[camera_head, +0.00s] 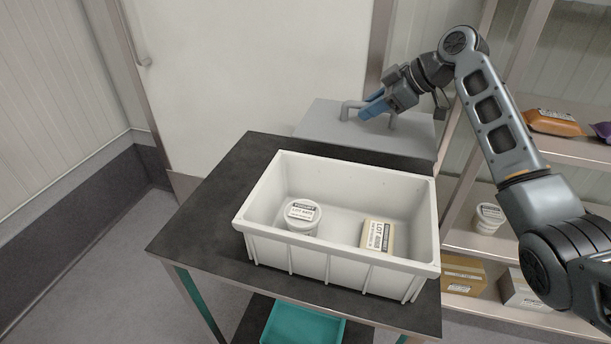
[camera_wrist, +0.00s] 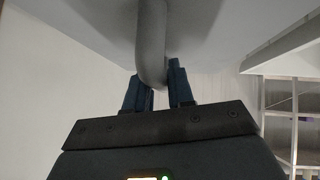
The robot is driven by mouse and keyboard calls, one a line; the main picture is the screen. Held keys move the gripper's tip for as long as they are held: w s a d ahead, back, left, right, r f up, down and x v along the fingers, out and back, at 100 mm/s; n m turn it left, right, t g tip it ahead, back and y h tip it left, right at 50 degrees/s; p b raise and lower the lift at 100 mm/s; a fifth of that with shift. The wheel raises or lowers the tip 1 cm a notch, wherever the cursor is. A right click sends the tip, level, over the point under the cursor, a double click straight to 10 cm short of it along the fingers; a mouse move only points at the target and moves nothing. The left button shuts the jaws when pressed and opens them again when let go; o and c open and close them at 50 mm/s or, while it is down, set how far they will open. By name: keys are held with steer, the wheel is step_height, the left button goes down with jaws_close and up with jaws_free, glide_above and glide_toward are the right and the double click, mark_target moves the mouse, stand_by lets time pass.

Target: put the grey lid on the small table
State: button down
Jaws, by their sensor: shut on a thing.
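The grey lid (camera_head: 320,120) is a flat slab with a bar handle, behind the white crate in the head view. My gripper (camera_head: 372,111), with blue fingers, is shut on the lid's handle. In the wrist view the curved handle (camera_wrist: 151,45) passes between my gripper's fingertips (camera_wrist: 160,80). The lid looks roughly level and hides the far right part of the dark-topped table (camera_head: 205,215), the only table in view. Whether the lid touches the table cannot be told.
The open white crate (camera_head: 340,262) fills much of the tabletop and holds a labelled tub (camera_head: 302,215) and a labelled box (camera_head: 378,236). A teal tray (camera_head: 303,326) is below. Shelves with packages (camera_head: 553,122) stand right. The tabletop's left strip is bare.

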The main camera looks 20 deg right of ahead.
mark_target(347, 131)
steer(key=w+a+f, duration=0.1)
steer(key=a+f, duration=0.1)
steer(key=a, duration=0.1)
steer(key=w+a+f+p, duration=0.1)
steer(key=a+f, duration=0.1)
steer(key=a, duration=0.2)
steer(key=w+a+f+p, duration=0.1)
steer(key=a+f, duration=0.1)
steer(key=a, duration=0.1)
steer(key=shift+w+a+f, duration=0.25)
steer(key=shift+w, duration=0.1)
steer(key=shift+a+f, duration=0.1)
steer(key=shift+f+p, duration=0.5)
steer(key=shift+f, duration=1.55)
steer(key=shift+f, duration=0.1)
steer(key=c, duration=1)
jaws_free()
steer(key=b+v, duration=0.1)
steer(key=v, duration=1.1)
steer(key=shift+b, duration=0.35)
